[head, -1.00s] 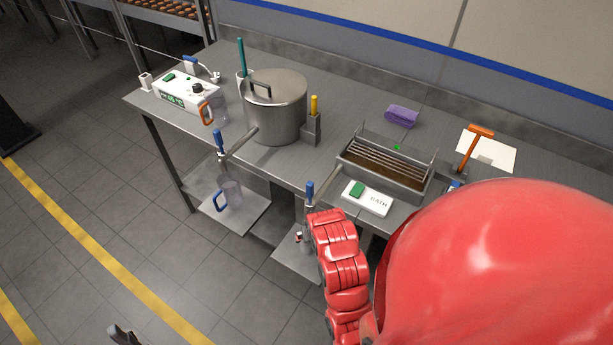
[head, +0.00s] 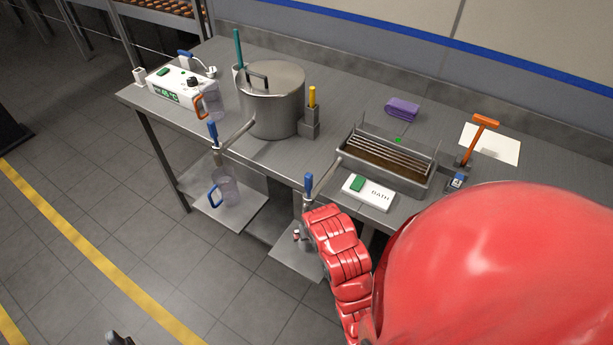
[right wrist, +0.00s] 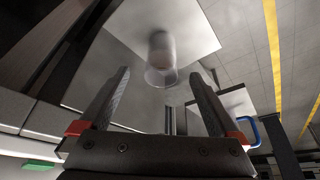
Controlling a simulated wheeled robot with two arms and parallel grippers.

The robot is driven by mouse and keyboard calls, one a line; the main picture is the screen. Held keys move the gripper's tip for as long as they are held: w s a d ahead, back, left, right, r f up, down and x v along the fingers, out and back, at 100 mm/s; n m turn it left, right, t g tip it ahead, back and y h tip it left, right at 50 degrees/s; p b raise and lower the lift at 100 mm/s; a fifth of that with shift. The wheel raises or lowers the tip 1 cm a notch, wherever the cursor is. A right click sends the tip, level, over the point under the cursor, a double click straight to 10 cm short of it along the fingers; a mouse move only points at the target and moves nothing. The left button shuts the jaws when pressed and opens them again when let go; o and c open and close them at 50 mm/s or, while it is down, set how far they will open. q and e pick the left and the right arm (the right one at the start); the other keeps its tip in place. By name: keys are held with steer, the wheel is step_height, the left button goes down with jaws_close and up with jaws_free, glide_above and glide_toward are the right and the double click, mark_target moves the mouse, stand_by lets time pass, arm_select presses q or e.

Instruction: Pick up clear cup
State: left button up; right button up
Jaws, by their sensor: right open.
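In the right wrist view a clear cup (right wrist: 160,62), blurred, stands over a pale plate, ahead of and between the fingers of my right gripper (right wrist: 163,88). The gripper is open and the fingers appear apart from the cup. In the head view my red right arm hides most of that gripper near the right low shelf. Another clear cup with a blue handle (head: 226,188) is at the left low shelf, under a blue-handled tap. A clear cup with an orange handle (head: 212,104) is on the table. A dark piece at the bottom edge may be my left gripper (head: 117,338).
Low shelves (head: 233,212) jut out in front.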

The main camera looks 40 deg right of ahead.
steer(key=p+x, duration=0.2)
steer(key=x, duration=0.3)
steer(key=shift+f, duration=0.25)
steer(key=shift+w+f+p, duration=0.3)
steer(key=shift+f+p, duration=0.2)
steer(key=shift+p, duration=0.05)
steer(key=p+x, duration=0.1)
steer(key=x, duration=0.2)
steer(key=shift+w+f+p, duration=0.1)
steer(key=shift+w+p, duration=0.15)
steer(key=shift+p, duration=0.1)
steer(key=shift+f, duration=0.4)
jaws_close()
